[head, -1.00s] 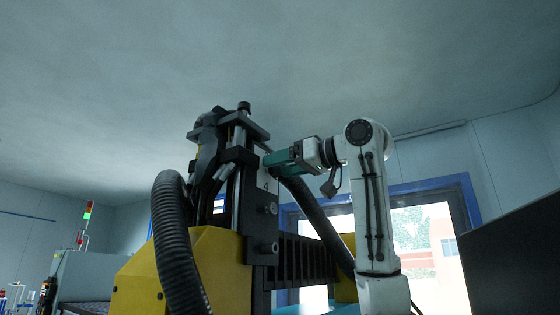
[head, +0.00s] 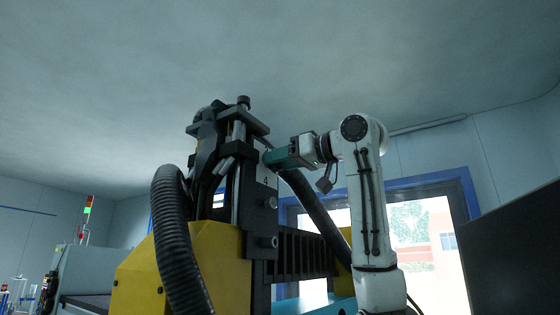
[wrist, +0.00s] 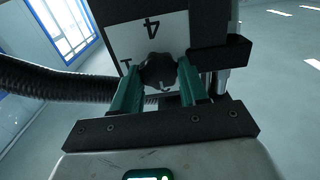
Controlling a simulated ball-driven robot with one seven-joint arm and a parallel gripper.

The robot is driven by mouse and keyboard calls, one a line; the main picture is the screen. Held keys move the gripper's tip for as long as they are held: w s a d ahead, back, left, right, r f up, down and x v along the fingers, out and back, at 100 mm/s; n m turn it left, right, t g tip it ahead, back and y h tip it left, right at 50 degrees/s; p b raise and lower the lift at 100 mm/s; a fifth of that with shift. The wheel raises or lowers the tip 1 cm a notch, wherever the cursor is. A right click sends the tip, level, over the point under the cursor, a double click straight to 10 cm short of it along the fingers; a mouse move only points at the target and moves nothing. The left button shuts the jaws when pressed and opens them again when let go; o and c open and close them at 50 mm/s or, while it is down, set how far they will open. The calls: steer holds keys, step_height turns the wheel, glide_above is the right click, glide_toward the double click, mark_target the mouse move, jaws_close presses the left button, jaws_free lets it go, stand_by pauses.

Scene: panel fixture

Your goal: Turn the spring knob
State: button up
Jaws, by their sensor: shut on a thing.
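The spring knob (wrist: 157,68) is a dark, lobed knob on a white plate (wrist: 175,32) marked with a 4 and partly hidden letters. In the wrist view it sits between the two green fingers of my gripper (wrist: 156,78), which are shut on it from both sides. The lower part of the plate is hidden by the knob and fingers. In the head view my gripper (head: 270,158) reaches the upper right side of the black upright of the fixture (head: 258,222). The knob itself is hidden there.
Two dark round knobs (head: 270,203) (head: 269,242) stick out of the upright below my gripper. A black ribbed hose (head: 174,240) curves at the left, and another hose (head: 315,208) passes behind, below my gripper. A dark block (wrist: 225,52) juts out right of the plate.

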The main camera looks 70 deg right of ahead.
steer(key=shift+n, duration=0.3)
steer(key=n, duration=2.1)
steer(key=shift+a+f+n, duration=0.15)
steer(key=shift+f+n, duration=0.2)
steer(key=shift+n, duration=0.05)
steer(key=n, duration=0.4)
steer(key=shift+f+n, duration=0.1)
steer(key=shift+n, duration=0.2)
steer(key=n, duration=0.4)
steer(key=shift+f, duration=0.1)
steer(key=shift+d+n, duration=0.2)
steer(key=shift+n, duration=2.3)
